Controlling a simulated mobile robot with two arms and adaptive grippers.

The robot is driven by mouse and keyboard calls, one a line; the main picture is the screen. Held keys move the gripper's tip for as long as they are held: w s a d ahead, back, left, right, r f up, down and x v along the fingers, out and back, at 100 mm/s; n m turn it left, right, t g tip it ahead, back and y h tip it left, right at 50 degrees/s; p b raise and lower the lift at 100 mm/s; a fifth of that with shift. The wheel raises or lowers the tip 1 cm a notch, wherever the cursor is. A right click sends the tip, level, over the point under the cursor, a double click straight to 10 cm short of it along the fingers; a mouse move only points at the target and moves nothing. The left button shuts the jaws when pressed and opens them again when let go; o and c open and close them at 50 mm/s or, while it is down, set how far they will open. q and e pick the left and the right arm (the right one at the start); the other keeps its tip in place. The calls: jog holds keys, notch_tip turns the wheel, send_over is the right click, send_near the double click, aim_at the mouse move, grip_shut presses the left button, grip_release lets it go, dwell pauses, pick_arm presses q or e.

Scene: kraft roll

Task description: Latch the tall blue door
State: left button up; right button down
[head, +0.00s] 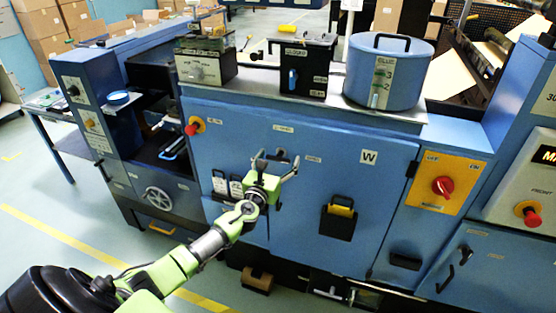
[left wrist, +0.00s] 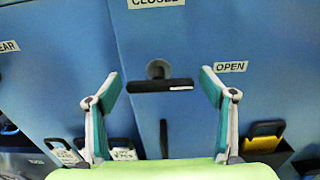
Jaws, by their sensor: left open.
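The tall blue door (head: 385,185) is part of the machine's front; it looks flush with the panel beside it. A black bar handle (left wrist: 160,86) on a round pivot lies level in the left wrist view. A white mark is on its right end, on the side of the OPEN label (left wrist: 230,67). The CLOSED label (left wrist: 157,2) is above it. My left gripper (head: 277,164) is in front of the handle. In the left wrist view its fingers (left wrist: 156,90) are open, one each side of the handle, with gaps. My right gripper is not in view.
A black holder with a yellow item (head: 342,211) hangs on the door. A red knob on a yellow plate (head: 443,187) is to the right, and a red button (head: 192,128) to the left. A blue pot (head: 388,75) and boxes stand on top.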

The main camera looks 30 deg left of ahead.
pick_arm(q)
jog(key=c, duration=1.1)
jog(key=n+b, duration=0.1)
jog(key=n, duration=0.2)
jog(key=shift+f+b, duration=0.1)
jog(key=shift+b, duration=0.25)
jog(key=n+b, duration=0.1)
jog(key=n, duration=0.1)
jog(key=shift+n, duration=0.4)
jog(key=n+b, duration=0.1)
jog(key=n, duration=0.5)
jog(key=shift+b, duration=0.3)
jog(key=n, duration=0.6)
jog(key=o, duration=1.1)
jog(key=shift+a, duration=0.1)
